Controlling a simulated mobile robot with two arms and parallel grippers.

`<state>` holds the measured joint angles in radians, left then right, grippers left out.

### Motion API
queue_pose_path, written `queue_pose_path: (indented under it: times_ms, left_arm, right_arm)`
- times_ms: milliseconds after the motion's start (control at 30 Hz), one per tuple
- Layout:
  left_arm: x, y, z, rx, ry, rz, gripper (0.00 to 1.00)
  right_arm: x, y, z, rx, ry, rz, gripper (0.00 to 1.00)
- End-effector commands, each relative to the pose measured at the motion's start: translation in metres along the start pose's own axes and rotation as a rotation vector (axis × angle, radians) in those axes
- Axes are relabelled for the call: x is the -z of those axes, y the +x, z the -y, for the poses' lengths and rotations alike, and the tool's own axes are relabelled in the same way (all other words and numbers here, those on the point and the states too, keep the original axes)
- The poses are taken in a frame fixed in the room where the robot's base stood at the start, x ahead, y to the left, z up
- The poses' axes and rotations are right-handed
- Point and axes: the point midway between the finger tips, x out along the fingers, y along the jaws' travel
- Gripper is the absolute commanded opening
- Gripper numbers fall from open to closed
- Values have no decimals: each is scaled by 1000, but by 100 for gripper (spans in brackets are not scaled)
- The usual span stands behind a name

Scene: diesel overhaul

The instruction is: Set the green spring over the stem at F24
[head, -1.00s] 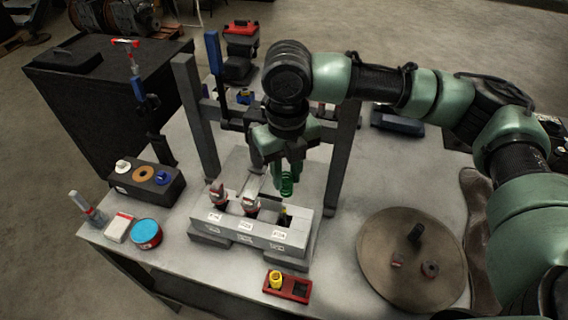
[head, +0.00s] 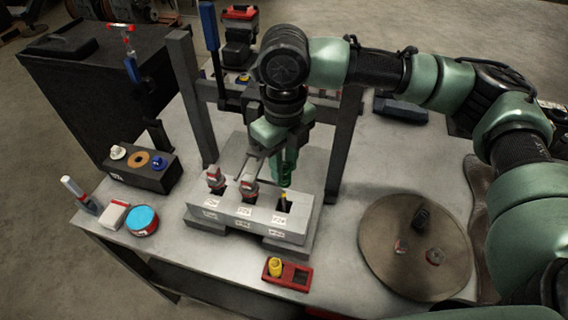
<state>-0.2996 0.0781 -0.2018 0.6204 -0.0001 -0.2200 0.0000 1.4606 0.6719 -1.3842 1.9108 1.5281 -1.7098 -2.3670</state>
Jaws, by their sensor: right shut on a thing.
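My right gripper (head: 281,166) is shut on the green spring (head: 287,181), above the right end of the grey block (head: 243,228). The spring is partly hidden by the fingers and hard to separate from them. Below it, a thin stem with a yellow tip (head: 283,196) stands in the block's rightmost dark pocket. The spring's lower end is close above the stem; I cannot tell whether they touch. The labels on the block are too small to read surely. My left gripper is not in view.
Two red-and-grey capped parts (head: 215,178) (head: 249,189) stand in the block's other pockets, left of my gripper. Grey frame posts (head: 345,150) rise behind. A red tray (head: 288,274) with a yellow piece lies in front; a round brown disc (head: 400,270) lies to the right.

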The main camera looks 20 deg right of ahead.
Motion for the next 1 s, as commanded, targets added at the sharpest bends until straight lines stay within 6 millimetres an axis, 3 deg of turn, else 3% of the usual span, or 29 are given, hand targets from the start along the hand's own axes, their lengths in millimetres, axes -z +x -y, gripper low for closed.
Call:
queue_pose_path:
  times_ms: [33, 1000]
  left_arm:
    - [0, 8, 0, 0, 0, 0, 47]
    - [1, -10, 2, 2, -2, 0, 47]
  right_arm:
    - [0, 6, 0, 0, 1, 1, 0]
    - [0, 1, 0, 0, 1, 0, 0]
